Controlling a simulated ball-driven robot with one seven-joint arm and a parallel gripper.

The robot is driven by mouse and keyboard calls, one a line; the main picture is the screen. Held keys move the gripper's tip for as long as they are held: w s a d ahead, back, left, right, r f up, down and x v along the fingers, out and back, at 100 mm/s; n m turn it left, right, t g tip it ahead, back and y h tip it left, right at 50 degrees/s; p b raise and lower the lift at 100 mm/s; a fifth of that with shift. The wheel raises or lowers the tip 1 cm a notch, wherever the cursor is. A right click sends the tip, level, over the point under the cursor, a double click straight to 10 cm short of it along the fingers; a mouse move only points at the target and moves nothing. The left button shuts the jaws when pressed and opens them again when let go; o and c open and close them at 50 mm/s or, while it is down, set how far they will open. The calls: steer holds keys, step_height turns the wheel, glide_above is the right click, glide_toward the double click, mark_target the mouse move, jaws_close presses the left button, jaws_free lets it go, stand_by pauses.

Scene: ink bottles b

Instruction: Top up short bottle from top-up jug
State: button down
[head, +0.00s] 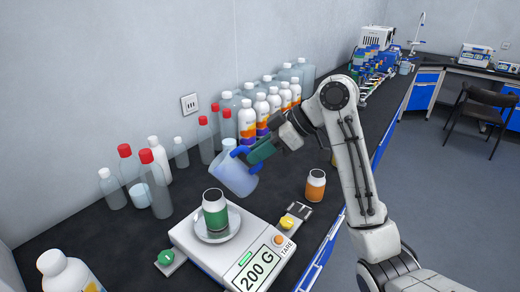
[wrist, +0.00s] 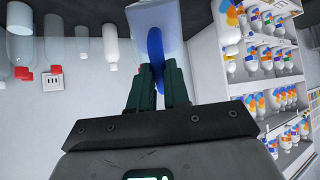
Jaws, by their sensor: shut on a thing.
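The top-up jug (head: 235,180) is pale blue and translucent with a darker blue handle. My gripper (head: 257,152) is shut on that handle and holds the jug tilted, apart from and behind the short bottle. In the wrist view, the fingers (wrist: 157,88) close around the blue handle, with the jug (wrist: 172,22) beyond them. The short bottle (head: 215,220), green-labelled, stands upright on the round pan (head: 233,226) of a white scale (head: 190,240). I cannot tell the liquid levels, and no stream shows.
An orange bottle (head: 315,186) stands right of the jug. Red-capped bottles (head: 158,190) and several white bottles (head: 247,122) line the wall. Small items with a green knob (head: 166,258) and a yellow knob (head: 287,222) flank the scale. A large white bottle (head: 65,272) stands front left.

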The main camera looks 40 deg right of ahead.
steer(key=shift+w+a+r+p, duration=0.1)
steer(key=shift+r+p, duration=0.15)
steer(key=shift+p, duration=0.35)
steer(key=shift+f, duration=0.1)
steer(key=shift+w+a+r+g+h+p, duration=0.25)
steer(key=shift+g+h+p, duration=0.3)
steer(key=shift+p, duration=0.9)
stand_by(5.8)
